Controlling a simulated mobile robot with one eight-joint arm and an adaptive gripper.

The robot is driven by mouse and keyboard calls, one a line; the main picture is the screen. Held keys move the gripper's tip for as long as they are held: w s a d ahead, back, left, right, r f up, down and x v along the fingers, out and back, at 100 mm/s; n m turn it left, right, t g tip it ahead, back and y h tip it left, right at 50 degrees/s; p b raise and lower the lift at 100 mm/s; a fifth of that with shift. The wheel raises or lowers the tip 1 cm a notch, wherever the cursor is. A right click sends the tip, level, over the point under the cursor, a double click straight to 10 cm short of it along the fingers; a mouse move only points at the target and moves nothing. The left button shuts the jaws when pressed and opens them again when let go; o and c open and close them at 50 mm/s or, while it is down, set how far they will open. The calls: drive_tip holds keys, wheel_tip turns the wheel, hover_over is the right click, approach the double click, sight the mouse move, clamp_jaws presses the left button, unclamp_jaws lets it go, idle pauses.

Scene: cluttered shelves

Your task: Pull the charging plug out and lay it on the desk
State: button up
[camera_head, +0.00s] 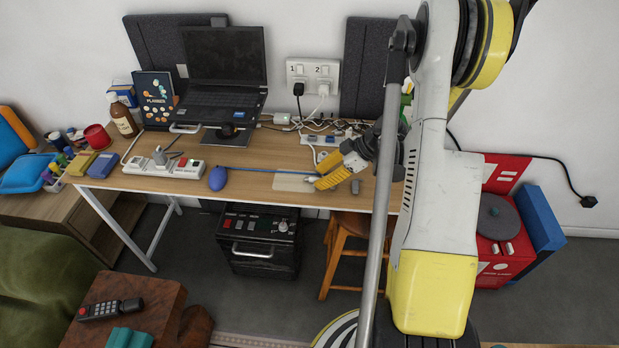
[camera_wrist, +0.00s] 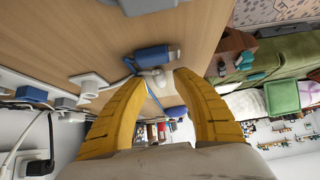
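My gripper (camera_head: 316,183) is low over the front middle of the desk (camera_head: 262,183), its yellow fingers apart. In the wrist view the fingertips (camera_wrist: 160,78) are open, with a small white rounded piece (camera_wrist: 157,77) near the gap; I cannot tell whether they touch it. A thin blue line runs close by. At the wall socket (camera_head: 313,70) a black plug (camera_head: 298,89) and a white plug (camera_head: 323,89) are seated. A grey plug (camera_head: 159,155) stands in the white power strip (camera_head: 180,168) at the left. I cannot tell which one is the charging plug.
A laptop (camera_head: 225,65) stands at the back. A blue cylinder (camera_wrist: 151,58) lies close to my fingertips. Tangled cables and adapters crowd the back right. Some bare desk shows between the mouse and my gripper.

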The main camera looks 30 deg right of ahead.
drive_tip(key=v, duration=1.1)
drive_tip(key=shift+s+d, duration=0.1)
drive_tip(key=shift+s, duration=0.05)
drive_tip(key=s+a+r+m+h, duration=0.2)
drive_tip(key=s+a+r+m, duration=0.1)
drive_tip(key=a, duration=0.5)
drive_tip(key=s+a+r+m+t+h, duration=0.1)
drive_tip(key=s+a+r+m+h, duration=0.1)
drive_tip(key=a+r, duration=0.4)
drive_tip(key=s+a+r+m+h, duration=0.2)
drive_tip(key=s+a+r+m, duration=0.2)
drive_tip(key=a, duration=0.8)
drive_tip(key=shift+r+m+t, duration=0.4)
drive_tip(key=shift+r+m, duration=0.1)
drive_tip(key=shift+r, duration=0.05)
drive_tip(key=shift+s+a, duration=0.1)
drive_tip(key=shift+s, duration=0.05)
